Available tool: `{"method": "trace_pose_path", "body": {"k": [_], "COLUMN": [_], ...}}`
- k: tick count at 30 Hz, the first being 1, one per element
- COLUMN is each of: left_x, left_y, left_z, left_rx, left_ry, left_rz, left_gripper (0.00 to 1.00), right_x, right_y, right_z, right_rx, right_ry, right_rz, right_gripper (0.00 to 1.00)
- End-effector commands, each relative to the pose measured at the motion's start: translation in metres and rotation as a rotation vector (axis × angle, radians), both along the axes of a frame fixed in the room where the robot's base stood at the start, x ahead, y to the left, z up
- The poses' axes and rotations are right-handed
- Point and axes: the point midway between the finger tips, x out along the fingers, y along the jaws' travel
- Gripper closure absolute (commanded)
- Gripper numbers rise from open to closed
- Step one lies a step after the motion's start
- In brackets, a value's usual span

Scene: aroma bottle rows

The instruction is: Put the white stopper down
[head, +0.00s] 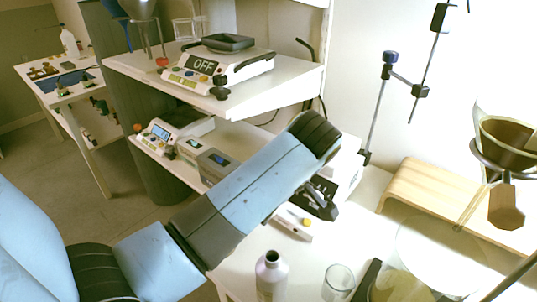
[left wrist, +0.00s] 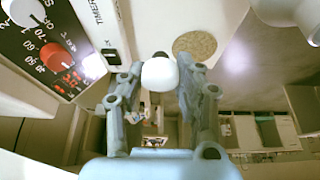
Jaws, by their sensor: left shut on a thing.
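The white stopper (left wrist: 160,74) is a small rounded white piece between the fingertips of my left gripper (left wrist: 163,68) in the left wrist view. The gripper is shut on it. In the head view my left gripper (head: 319,197) is partly hidden behind my arm, over the white table, and I cannot make out the stopper there. An open-mouthed grey-white bottle (head: 271,277) stands on the table nearer the front. My right gripper is in neither view.
A glass beaker (head: 337,284) stands right of the bottle. A device with a red knob (left wrist: 58,55) and a round cork-coloured disc (left wrist: 195,45) lie near the gripper. A wooden stand (head: 440,205) is at the right. Shelves with a scale (head: 215,70) are behind.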

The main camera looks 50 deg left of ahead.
Motion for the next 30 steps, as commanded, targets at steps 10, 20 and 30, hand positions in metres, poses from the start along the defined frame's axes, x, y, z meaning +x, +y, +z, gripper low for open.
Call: {"method": "trace_pose_path", "body": {"k": [10, 20, 30], "left_x": [-0.005, -0.005, -0.004], "left_y": [0.0, 0.0, 0.0], "left_z": [-0.054, -0.097, -0.105], "left_rx": [0.001, 0.0, 0.0], "left_ry": [0.002, 0.001, -0.001], "left_rz": [0.0, -0.001, 0.0], "left_gripper": [0.97, 0.97, 0.97], "right_x": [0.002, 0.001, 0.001], "right_y": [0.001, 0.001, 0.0], "right_z": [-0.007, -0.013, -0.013], "right_rx": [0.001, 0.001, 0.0], "right_ry": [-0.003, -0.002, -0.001], "right_rz": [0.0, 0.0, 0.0], "right_gripper": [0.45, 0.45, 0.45]}}
